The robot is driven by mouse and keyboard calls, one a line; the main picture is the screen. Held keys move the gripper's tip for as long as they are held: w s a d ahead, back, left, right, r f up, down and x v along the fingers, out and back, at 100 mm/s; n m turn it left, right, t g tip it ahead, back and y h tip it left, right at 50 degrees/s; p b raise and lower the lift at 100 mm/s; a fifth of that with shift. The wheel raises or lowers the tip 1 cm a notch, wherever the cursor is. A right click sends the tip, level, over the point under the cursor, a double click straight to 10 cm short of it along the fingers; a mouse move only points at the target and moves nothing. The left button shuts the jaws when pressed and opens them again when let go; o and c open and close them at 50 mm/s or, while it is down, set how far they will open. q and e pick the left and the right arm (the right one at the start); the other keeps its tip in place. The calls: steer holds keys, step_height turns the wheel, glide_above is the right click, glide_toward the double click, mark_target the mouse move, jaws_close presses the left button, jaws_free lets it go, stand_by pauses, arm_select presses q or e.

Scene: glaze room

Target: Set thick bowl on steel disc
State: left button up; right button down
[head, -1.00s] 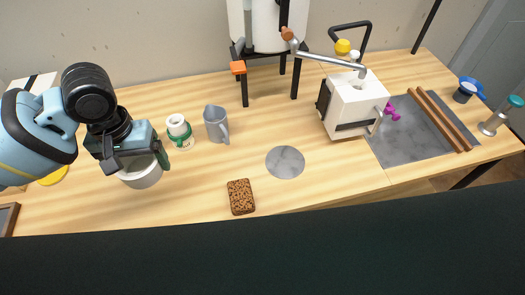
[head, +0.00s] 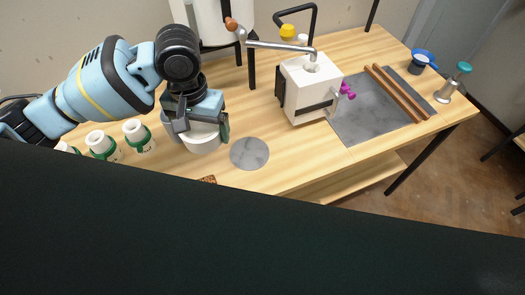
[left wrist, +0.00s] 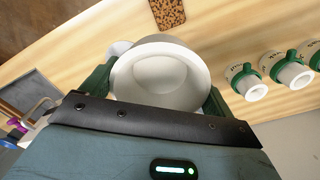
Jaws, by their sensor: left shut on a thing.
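The thick white bowl (head: 203,143) is held in my left gripper (head: 197,130). The gripper's fingers are shut on the bowl's sides, and the bowl fills the space between them in the left wrist view (left wrist: 160,78). The steel disc (head: 249,153), a flat grey mottled circle, lies bare on the wooden table just right of the bowl. The bowl appears apart from the disc; its exact height above the table is hard to tell. My right gripper is not in view.
Several white bottles with green bands (head: 139,136) stand left of my gripper. A brown speckled block (left wrist: 167,13) lies near the front edge. A white cranked machine (head: 308,90) and a grey slab with two wooden sticks (head: 365,112) are to the right. A dark surface (head: 250,240) fills the foreground.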

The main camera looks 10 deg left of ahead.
arm_select(q)
steer(key=s+d+f, duration=0.2)
steer(key=d+f, duration=0.1)
steer(key=f, duration=0.1)
steer(key=s+d+f+m, duration=0.1)
steer(key=s+d+f, duration=0.1)
steer(key=d+f, duration=0.1)
steer(key=s+d+f+m, duration=0.1)
steer(key=s+d+f, duration=0.1)
steer(key=d+f, duration=0.2)
steer(key=shift+s+d+f, duration=0.25)
steer(key=shift+d+f, duration=0.05)
steer(key=b, duration=0.2)
glide_above(250, 153)
steer(key=s, duration=0.2)
steer(key=shift+w+d+f, duration=0.15)
steer(key=shift+f, duration=0.6)
steer(key=shift+w+a, duration=0.2)
steer(key=shift+w, duration=0.6)
step_height(250, 153, down, 3)
steer(key=shift+w+f+b, duration=0.1)
steer(key=shift+f+b, duration=0.05)
steer(key=shift+b, duration=0.15)
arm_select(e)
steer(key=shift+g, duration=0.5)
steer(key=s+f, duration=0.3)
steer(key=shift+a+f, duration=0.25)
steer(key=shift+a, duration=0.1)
arm_select(q)
steer(key=shift+f, duration=0.2)
